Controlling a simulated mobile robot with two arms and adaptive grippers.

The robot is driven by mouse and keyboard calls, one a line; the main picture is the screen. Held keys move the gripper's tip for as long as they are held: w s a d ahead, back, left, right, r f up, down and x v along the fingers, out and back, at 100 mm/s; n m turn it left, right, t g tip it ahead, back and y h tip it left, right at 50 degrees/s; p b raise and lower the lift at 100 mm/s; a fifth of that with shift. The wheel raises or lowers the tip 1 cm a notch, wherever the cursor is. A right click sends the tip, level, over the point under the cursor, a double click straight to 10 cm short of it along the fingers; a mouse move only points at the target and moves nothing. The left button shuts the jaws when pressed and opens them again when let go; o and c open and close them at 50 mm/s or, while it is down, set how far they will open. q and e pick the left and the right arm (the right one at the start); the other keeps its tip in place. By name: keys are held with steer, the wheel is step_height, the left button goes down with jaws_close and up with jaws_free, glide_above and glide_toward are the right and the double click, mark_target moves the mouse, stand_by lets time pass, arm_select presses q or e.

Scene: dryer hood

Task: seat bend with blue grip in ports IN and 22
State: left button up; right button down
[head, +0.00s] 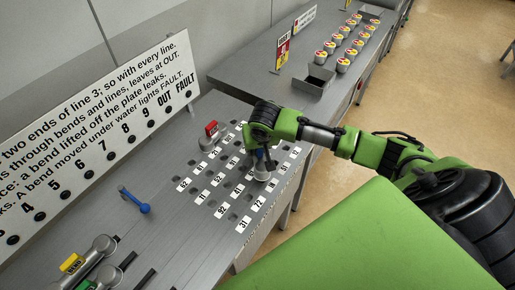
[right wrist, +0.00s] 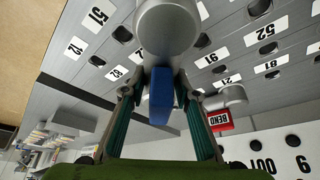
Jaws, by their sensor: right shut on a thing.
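The bend with the blue grip shows as a grey tube (right wrist: 168,28) with a blue grip (right wrist: 160,95) in the right wrist view. My right gripper (right wrist: 159,92) is shut on that blue grip. In the head view the right gripper (head: 262,155) is over the right part of the port plate (head: 222,197), with the grey bend (head: 262,173) below it, close to the plate. Whether its ends are in ports I cannot tell. Labels IN and 22 cannot be made out. My left gripper is out of view.
A red-tagged bend (head: 210,136) stands at the plate's far left edge. A blue-handled piece (head: 134,201) lies on the bench. Yellow-tagged (head: 73,263) and green-tagged bends are at lower left.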

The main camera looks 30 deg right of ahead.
mark_target(260, 159)
steer(key=shift+r, duration=0.1)
steer(key=shift+p, duration=0.5)
steer(key=shift+f+b, duration=0.55)
steer(key=shift+f, duration=0.8)
steer(key=c, duration=1.5)
jaws_free()
steer(key=shift+r, duration=0.1)
steer(key=v, duration=1.2)
